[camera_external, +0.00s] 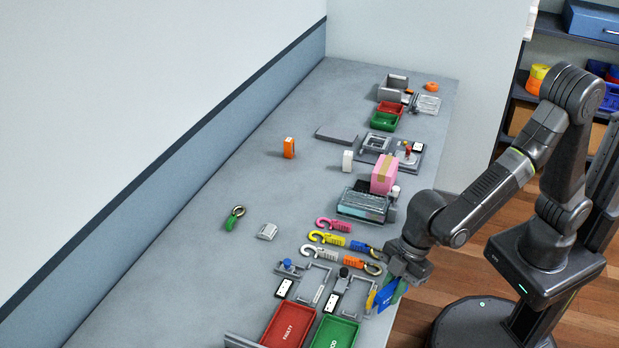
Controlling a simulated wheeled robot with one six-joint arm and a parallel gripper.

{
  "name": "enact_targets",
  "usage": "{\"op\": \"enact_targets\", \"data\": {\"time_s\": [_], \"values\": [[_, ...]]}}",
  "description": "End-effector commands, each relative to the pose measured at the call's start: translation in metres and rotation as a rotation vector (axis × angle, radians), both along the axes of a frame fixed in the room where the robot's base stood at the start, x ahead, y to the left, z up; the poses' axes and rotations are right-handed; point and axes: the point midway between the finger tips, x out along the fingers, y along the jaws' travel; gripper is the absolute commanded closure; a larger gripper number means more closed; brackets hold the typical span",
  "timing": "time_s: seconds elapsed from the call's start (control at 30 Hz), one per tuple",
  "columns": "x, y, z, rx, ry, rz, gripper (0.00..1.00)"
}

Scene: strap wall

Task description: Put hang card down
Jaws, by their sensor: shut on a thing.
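My gripper (396,281) is low at the right front edge of the grey table, pointing down and left. It is shut on what looks like the hang card, a small blue piece (386,298) just below the jaws.
Red (286,328) and green (336,333) trays stand left of my gripper, near grey clamp fixtures (345,290). Several coloured hooks (328,238) lie behind. A pink box (384,174) stands farther back. The table's left middle (190,270) is mostly clear.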

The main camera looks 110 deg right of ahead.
Motion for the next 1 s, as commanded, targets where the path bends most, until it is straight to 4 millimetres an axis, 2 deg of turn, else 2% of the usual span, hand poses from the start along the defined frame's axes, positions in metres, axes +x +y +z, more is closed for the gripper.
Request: {"op": "enact_targets", "data": {"time_s": [0.53,1.0], "values": [[-0.046,0.001,-0.044,-0.01,0.005,-0.258,1.0],[-0.051,0.003,-0.049,0.001,-0.001,-0.294,1.0]]}}
